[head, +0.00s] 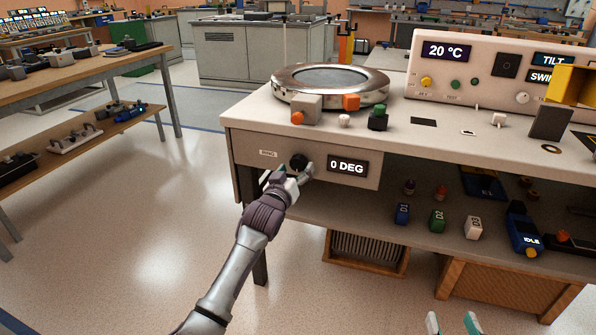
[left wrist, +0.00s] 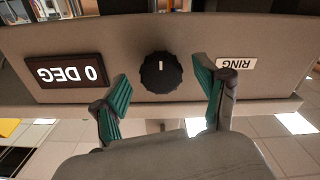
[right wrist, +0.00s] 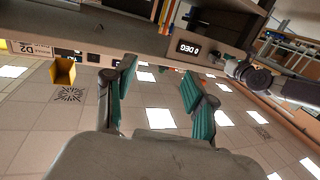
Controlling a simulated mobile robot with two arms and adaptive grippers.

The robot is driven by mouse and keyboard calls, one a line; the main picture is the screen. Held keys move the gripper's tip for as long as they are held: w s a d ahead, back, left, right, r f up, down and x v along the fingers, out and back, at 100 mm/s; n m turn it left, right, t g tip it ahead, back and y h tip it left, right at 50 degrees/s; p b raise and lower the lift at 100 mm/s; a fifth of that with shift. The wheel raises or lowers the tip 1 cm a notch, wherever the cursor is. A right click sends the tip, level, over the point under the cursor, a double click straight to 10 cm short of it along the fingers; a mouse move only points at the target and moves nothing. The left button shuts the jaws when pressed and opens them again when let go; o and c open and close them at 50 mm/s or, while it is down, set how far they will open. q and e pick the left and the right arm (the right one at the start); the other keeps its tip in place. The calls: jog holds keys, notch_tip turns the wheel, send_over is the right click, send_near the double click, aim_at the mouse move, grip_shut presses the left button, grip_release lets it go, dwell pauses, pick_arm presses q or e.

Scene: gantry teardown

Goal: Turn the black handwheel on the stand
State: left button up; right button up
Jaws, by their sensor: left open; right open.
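The black handwheel (head: 299,161) is a ribbed knob with a pale index line, on the front panel of the pale stand (head: 241,152). In the left wrist view the handwheel (left wrist: 161,73) shows between the teal fingers, with visible gaps on both sides. My left gripper (head: 291,174) is open in front of it and partly covers it in the head view. The display (head: 347,167) beside it reads 0 DEG. The RING label (left wrist: 235,63) is on its other side. My right gripper (head: 452,319) is open and empty at the bottom of the head view, well away from the handwheel.
A metal ring (head: 330,84) sits on the stand's top with small blocks by it. A control box (head: 490,72) stands at the back right. The shelf below holds small coloured blocks (head: 438,220). A workbench (head: 80,66) is at left; the floor before it is clear.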

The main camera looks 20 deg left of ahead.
pick_arm(q)
jog(key=shift+w, duration=1.15)
pick_arm(e)
jog(key=shift+a+r+t+y, duration=0.2)
jog(key=shift+r+t, duration=0.3)
jog(key=shift+r, duration=0.35)
jog(key=shift+a+r+t+y, duration=0.1)
jog(key=shift+r+t+y, duration=0.1)
jog(key=shift+r+t, duration=0.45)
jog(key=shift+r, duration=0.15)
